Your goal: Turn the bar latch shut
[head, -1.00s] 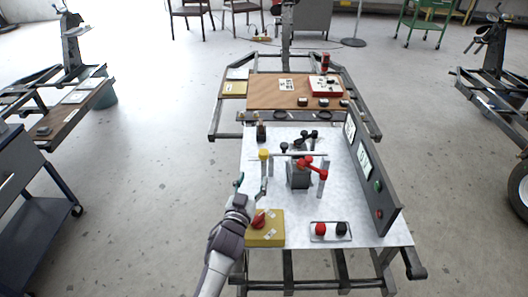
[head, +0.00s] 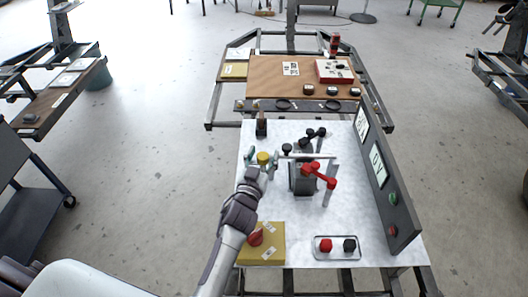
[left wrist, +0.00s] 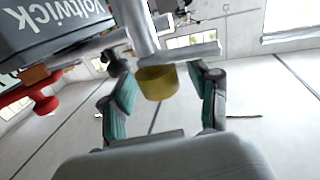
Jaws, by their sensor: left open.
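The bar latch shows as a pale horizontal bar (head: 308,156) across a dark block (head: 302,178), with a yellow knob (head: 263,158) at its left end. In the left wrist view the yellow knob (left wrist: 157,83) hangs below a grey bar. My left gripper (head: 262,163) is at the knob, with one finger on either side. In the left wrist view its teal-padded fingers (left wrist: 160,98) stand apart with the knob between them and gaps on both sides. My right gripper is not in view.
A red-handled lever (head: 318,173) and black knobs (head: 318,133) sit close right of the knob. A dark upright panel (head: 390,190) bounds the white board (head: 350,215) on the right.

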